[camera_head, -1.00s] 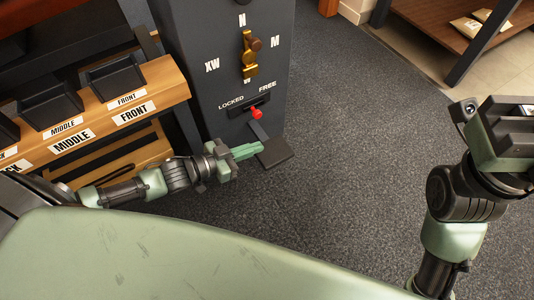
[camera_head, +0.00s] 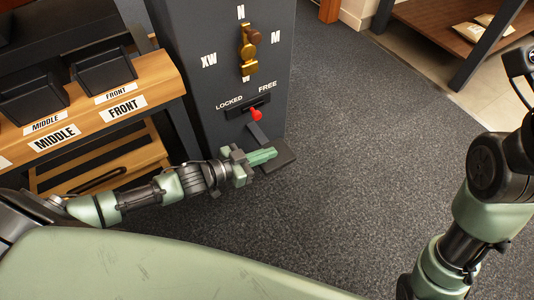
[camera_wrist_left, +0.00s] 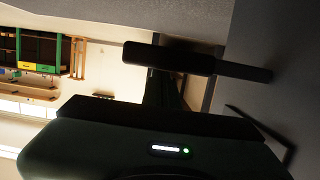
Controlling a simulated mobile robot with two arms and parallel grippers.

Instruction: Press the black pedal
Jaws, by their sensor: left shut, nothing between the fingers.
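The black pedal (camera_head: 284,160) is a flat dark plate low at the foot of the dark grey cabinet, joined to it by a short dark arm (camera_head: 257,132). My left gripper (camera_head: 268,156) is shut and empty, its green fingers lying over the pedal in the head view and hiding part of it. I cannot tell whether the fingers touch it. In the left wrist view a dark bar (camera_wrist_left: 240,70), likely the pedal seen edge-on, crosses near the dark fingers. My right arm is at the right edge of the head view, its gripper out of frame.
The cabinet (camera_head: 185,60) carries a brass knob (camera_head: 248,58) and a red lever (camera_head: 256,115) below the LOCKED and FREE labels. A wooden rack (camera_head: 160,75) with black bins stands left, close to my left arm. Carpet (camera_head: 370,130) to the right is clear.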

